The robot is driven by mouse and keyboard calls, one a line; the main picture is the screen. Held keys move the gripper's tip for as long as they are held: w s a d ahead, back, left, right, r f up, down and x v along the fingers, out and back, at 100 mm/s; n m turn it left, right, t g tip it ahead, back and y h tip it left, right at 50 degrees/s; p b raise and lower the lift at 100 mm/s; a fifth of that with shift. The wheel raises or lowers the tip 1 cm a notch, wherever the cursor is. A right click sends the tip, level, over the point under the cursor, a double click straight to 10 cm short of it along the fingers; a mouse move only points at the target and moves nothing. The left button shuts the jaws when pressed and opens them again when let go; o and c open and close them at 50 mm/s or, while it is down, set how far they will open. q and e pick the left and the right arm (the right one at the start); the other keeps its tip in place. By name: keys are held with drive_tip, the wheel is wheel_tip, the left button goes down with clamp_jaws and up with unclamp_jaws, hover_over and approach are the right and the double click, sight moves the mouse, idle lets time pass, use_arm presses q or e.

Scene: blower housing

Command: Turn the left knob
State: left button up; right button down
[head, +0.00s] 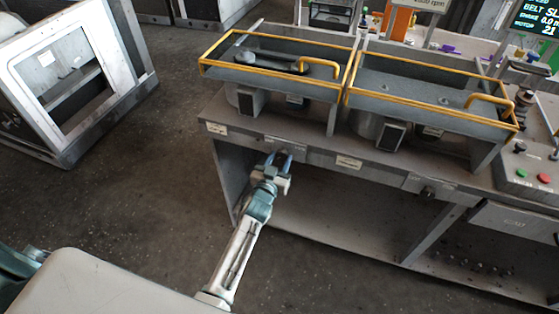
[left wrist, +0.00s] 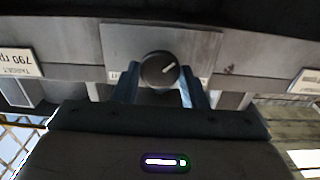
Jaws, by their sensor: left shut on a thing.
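The left knob (left wrist: 159,70) is round and dark with a pale pointer line, on a grey plate on the bench's front edge. In the left wrist view the pointer slants toward the upper right. My left gripper (head: 278,158) reaches the bench front from below in the head view, at the plate (head: 286,143) of this knob. In the left wrist view the blue fingers of my left gripper (left wrist: 160,74) stand on either side of the knob, shut on it. In the head view the fingers mostly hide the knob. My right gripper is not in view.
Another knob (head: 428,192) sits farther right on the bench front. Two yellow-railed trays (head: 350,88) stand on the bench (head: 375,170). A grey framed cabinet (head: 100,55) stands at upper left, with open floor between.

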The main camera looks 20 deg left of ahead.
use_arm(q)
drive_tip(key=shift+m, duration=3.1)
drive_tip(key=o, duration=1)
drive_tip(key=shift+c, duration=0.2)
drive_tip(key=s, duration=1)
drive_tip(key=shift+s+a, duration=0.15)
drive_tip(key=shift+s, duration=0.25)
drive_tip(key=shift+f, duration=0.1)
